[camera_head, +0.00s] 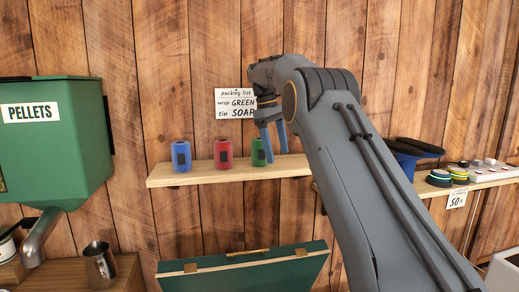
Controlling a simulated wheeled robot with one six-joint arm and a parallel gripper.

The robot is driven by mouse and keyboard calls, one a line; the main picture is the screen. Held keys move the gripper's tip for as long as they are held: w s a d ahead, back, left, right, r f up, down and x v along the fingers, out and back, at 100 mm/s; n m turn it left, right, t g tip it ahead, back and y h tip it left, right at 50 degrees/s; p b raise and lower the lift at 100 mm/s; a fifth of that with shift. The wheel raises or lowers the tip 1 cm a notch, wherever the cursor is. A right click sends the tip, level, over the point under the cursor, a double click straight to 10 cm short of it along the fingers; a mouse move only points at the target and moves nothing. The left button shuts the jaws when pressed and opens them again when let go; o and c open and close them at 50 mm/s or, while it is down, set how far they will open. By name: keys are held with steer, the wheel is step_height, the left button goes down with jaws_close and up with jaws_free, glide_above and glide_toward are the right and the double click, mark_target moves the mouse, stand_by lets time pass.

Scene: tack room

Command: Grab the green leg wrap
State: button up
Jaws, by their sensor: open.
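The green leg wrap (258,152) stands upright on a wooden wall shelf (205,178), at the right of a row of three wraps. It has a dark patch on its front. My gripper (276,156) points down with its two blue-grey fingers apart. The fingers appear just right of the green wrap and overlap its right side in the picture. I cannot tell the depth gap or whether they touch it. Nothing shows between the fingers.
Blue (181,156) and red (223,153) wraps stand to the left. A packing list (234,103) hangs behind. A green case (245,270) sits below, with a pellet dispenser (60,145) and metal jug (100,266) left. Another shelf (490,180) holds tins at right.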

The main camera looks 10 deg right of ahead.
mark_target(259, 151)
steer(key=w+a+r+y, duration=0.1)
steer(key=w+a+r+m+t+y, duration=0.1)
steer(key=w+r, duration=0.1)
steer(key=w+a+r+m+t+y, duration=0.1)
steer(key=w, duration=0.1)
steer(key=shift+a+r+p, duration=0.35)
steer(key=shift+r, duration=0.05)
steer(key=shift+w+a+f+b, duration=0.1)
steer(key=shift+f+b, duration=0.1)
steer(key=shift+f, duration=0.35)
steer(key=shift+w+a+f+b, duration=0.1)
steer(key=shift+f+b, duration=0.1)
steer(key=shift+f, duration=0.35)
steer(key=f+p, duration=0.1)
steer(key=f, duration=0.1)
steer(key=f+p, duration=0.1)
steer(key=f, duration=0.1)
steer(key=shift+w+a+p, duration=0.35)
steer(key=shift+w+f, duration=0.1)
steer(key=shift+f, duration=0.55)
steer(key=c, duration=1.2)
steer(key=shift+r, duration=0.1)
